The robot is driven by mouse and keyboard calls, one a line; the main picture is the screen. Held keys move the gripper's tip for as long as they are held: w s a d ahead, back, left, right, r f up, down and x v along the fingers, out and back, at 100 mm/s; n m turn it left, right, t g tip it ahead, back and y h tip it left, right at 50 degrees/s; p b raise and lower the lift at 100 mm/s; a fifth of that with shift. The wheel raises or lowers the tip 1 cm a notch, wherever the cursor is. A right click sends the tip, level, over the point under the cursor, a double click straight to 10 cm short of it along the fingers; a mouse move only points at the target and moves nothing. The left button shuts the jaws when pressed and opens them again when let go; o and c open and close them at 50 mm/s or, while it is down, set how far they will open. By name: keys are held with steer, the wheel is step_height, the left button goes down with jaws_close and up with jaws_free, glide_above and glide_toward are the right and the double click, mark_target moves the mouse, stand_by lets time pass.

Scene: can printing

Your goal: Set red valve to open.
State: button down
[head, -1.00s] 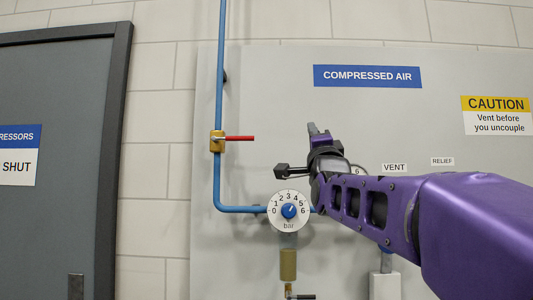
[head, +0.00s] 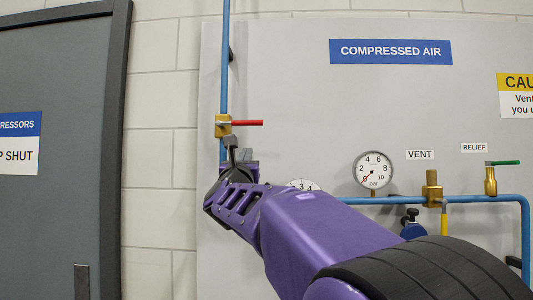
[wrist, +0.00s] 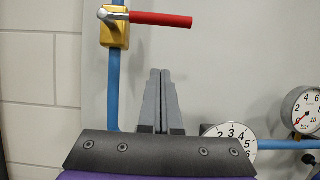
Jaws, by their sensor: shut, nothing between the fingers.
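The red valve handle (head: 248,123) sticks out level to the right from a brass valve body (head: 222,126) on the vertical blue pipe (head: 225,60), so it lies across the pipe. In the wrist view the red handle (wrist: 162,19) is at the top, with the brass body (wrist: 114,27) at its left end. My gripper (head: 231,141) is shut and empty, just below the valve in the head view. In the wrist view my gripper (wrist: 160,74) points up, its tips below the red handle and apart from it.
A pressure gauge (head: 374,170) and a green-handled relief valve (head: 503,163) are on the right. The regulator dial (wrist: 230,138) is partly hidden beside my gripper. A grey door (head: 60,220) stands at the left. The panel (head: 290,90) right of the handle is bare.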

mark_target(240, 124)
steer(key=shift+w+r+p, duration=0.35)
steer(key=shift+r+p, duration=0.1)
steer(key=shift+r, duration=0.45)
steer(key=shift+w+r+p, duration=0.3)
steer(key=shift+r+p, duration=0.2)
steer(key=shift+r, duration=0.35)
steer(key=shift+w+r+p, duration=0.35)
steer(key=shift+r+p, duration=0.1)
steer(key=shift+r, duration=0.45)
steer(key=shift+d+n+b, duration=0.2)
steer(key=shift+n+b, duration=0.1)
steer(key=shift+b, duration=0.15)
steer(key=shift+r+n+y, duration=0.25)
steer(key=shift+n+y, duration=0.05)
steer(key=shift+y, duration=0.1)
